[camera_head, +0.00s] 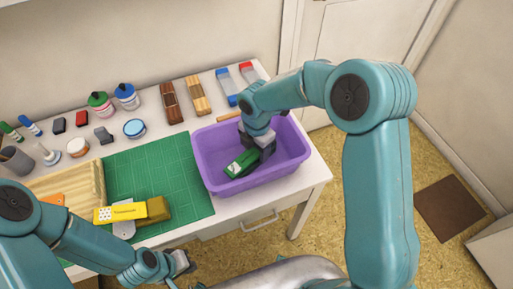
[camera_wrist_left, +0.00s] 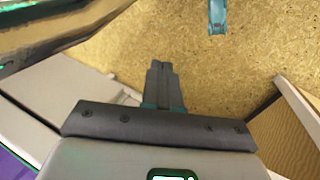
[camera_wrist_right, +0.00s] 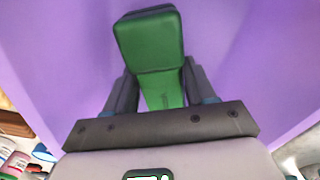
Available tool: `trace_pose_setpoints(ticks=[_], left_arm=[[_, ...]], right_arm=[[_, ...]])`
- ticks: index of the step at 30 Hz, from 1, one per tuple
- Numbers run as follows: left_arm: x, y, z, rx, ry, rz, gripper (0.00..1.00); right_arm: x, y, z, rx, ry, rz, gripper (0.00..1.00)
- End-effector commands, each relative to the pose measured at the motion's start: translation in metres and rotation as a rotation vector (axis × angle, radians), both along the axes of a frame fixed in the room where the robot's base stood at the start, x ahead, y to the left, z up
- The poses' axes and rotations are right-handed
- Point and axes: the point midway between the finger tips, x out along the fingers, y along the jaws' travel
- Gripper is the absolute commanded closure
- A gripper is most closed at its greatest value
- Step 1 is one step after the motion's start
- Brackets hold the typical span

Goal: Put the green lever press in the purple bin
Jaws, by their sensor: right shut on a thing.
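The green lever press (camera_head: 240,164) is inside the purple bin (camera_head: 206,152), low between its walls. My right gripper (camera_head: 258,153) reaches down into the bin and is shut on the press. In the right wrist view the press (camera_wrist_right: 149,40) sits between the two fingers (camera_wrist_right: 155,88), with purple walls around it. I cannot tell whether it touches the bin floor. My left gripper (camera_head: 184,264) is empty near the table's front edge. In the left wrist view its fingers (camera_wrist_left: 160,70) are together over the floor.
The bin stands at the table's right end, beside a green cutting mat (camera_head: 150,170). A yellow box (camera_head: 120,212) lies on the mat's front left. Ink bottles (camera_head: 126,97), wooden holders (camera_head: 171,103) and small stamps stand along the back. A wooden board (camera_head: 80,183) lies left.

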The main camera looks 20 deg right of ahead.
Motion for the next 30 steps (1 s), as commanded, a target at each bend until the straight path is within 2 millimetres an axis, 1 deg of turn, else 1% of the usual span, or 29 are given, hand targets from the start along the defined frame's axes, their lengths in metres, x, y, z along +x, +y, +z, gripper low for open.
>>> trace_pose_setpoints(ticks=[1,2,3,4,12,16,20,24,27,30], left_arm=[[0.0,0.0,-0.002,0.0,0.0,0.0,1.0],[0.0,0.0,-0.002,0.0,0.0,0.0,1.0],[0.0,0.0,-0.001,0.0,0.0,0.0,1.0],[0.0,0.0,-0.001,0.0,0.0,0.0,1.0],[0.0,0.0,-0.001,0.0,0.0,0.0,1.0],[0.0,0.0,0.001,0.0,0.0,0.0,1.0],[0.0,0.0,0.003,0.0,0.0,0.0,1.0],[0.0,0.0,0.004,0.0,0.0,0.0,1.0],[0.0,0.0,0.006,0.0,0.0,0.0,1.0],[0.0,0.0,0.006,0.0,0.0,0.0,1.0]], right_arm=[[0.0,0.0,-0.003,0.0,0.0,0.0,0.81],[0.0,0.0,-0.003,0.0,0.0,0.0,0.42],[0.0,0.0,-0.002,0.0,0.0,0.0,0.29],[0.0,0.0,-0.002,0.0,0.0,0.0,0.2],[0.0,0.0,-0.001,0.0,0.0,0.0,0.2],[0.001,0.0,0.008,0.0,-0.003,0.0,0.2],[0.001,0.0,0.034,0.001,-0.006,-0.001,0.2],[0.001,0.0,0.068,0.001,-0.006,0.0,0.2],[0.001,0.0,0.089,0.001,-0.004,0.0,0.2],[0.001,0.0,0.106,0.001,-0.004,0.0,0.2]])
